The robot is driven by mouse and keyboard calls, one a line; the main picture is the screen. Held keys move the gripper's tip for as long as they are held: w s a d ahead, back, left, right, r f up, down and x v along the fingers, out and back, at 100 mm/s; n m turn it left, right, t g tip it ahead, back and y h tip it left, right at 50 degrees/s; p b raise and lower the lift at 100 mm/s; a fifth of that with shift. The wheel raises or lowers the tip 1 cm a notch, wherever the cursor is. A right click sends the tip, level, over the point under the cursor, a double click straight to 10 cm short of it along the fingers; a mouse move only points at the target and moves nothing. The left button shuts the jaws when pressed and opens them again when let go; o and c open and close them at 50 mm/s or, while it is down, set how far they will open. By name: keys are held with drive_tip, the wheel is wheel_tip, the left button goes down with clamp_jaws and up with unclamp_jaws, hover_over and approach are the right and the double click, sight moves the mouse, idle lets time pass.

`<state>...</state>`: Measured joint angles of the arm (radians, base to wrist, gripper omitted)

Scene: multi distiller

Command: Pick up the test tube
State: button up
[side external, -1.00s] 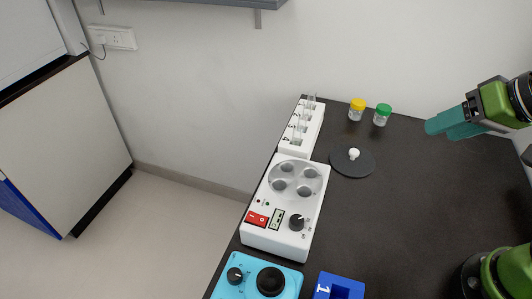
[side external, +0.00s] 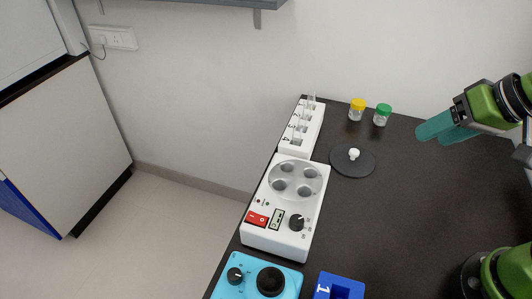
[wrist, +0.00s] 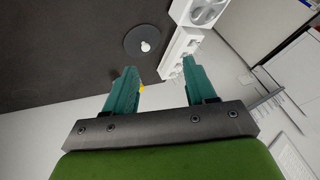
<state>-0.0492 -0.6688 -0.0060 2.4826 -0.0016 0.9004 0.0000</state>
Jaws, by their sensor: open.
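Clear test tubes (side external: 311,99) stand upright in the numbered white rack (side external: 287,147) at the table's far left edge. Their glass is faint, so I cannot tell exactly how many there are. My gripper (side external: 430,136), with teal fingers, is open and empty in the air, to the right of the rack and well apart from it. In the wrist view the open fingers (wrist: 162,78) frame a gap, and the rack (wrist: 178,47) shows beyond it; the tubes are hard to make out there.
A white device with round wells (side external: 286,215) stands in front of the rack. A black disc with white knob (side external: 352,166), a yellow-capped jar (side external: 357,110) and a green-capped jar (side external: 381,116) lie between rack and gripper. Blue devices (side external: 255,278) are at the front.

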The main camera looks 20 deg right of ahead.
drive_tip(key=w+a+n+g, duration=0.2)
drive_tip(key=w+a, duration=0.2)
drive_tip(key=w, duration=0.7)
drive_tip(key=h, duration=0.3)
approach(304, 115)
drive_tip(key=shift+m, duration=0.4)
drive_tip(key=x, duration=0.6)
drive_tip(key=shift+w, duration=0.3)
drive_tip(key=shift+x, duration=2.65)
drive_tip(key=shift+s, duration=0.2)
clamp_jaws()
